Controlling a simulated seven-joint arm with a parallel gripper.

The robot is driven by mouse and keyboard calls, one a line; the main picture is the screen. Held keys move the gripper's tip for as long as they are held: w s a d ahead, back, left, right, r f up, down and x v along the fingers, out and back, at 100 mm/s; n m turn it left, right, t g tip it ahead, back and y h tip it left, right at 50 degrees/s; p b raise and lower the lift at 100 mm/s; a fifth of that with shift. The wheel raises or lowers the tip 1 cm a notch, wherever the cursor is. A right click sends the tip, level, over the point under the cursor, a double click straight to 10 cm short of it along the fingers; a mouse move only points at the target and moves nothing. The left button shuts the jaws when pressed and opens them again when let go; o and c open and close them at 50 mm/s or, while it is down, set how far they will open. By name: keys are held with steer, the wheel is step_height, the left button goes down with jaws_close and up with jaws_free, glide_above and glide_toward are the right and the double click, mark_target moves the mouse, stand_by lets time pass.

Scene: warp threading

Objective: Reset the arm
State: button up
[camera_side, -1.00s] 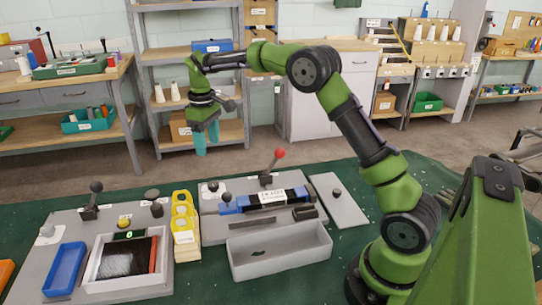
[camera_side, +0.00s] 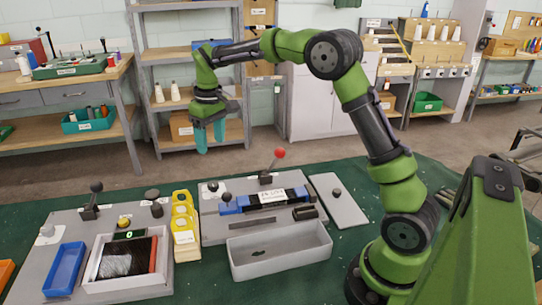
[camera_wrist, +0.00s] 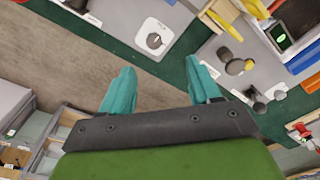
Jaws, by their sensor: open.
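My gripper (camera_side: 210,136) hangs in the air beyond the far edge of the green-covered table, its two teal fingers pointing down. In the wrist view my gripper (camera_wrist: 160,90) is open, with its fingers apart and nothing between them. The fingers are clear of the fixtures on the table. My arm is bent at the elbow and reaches from the right side to the left.
On the table (camera_side: 347,243) stand a grey fixture with a red-knobbed lever (camera_side: 279,154), a grey open bin (camera_side: 280,256), a yellow rack (camera_side: 184,222), a blue tray (camera_side: 65,269) and a grey plate (camera_side: 339,206). Shelving (camera_side: 187,52) stands behind.

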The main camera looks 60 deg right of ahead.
steer(key=s+a+r+m+t+y, duration=0.1)
steer(key=s+a+r+m+t, duration=0.1)
steer(key=s, duration=1.1)
steer(key=s+a+r+m+t, duration=0.2)
steer(key=s+a+r+t, duration=0.2)
steer(key=s, duration=0.9)
steer(key=shift+a+t+y, duration=0.3)
steer(key=shift+a+y, duration=0.1)
steer(key=shift+a, duration=0.8)
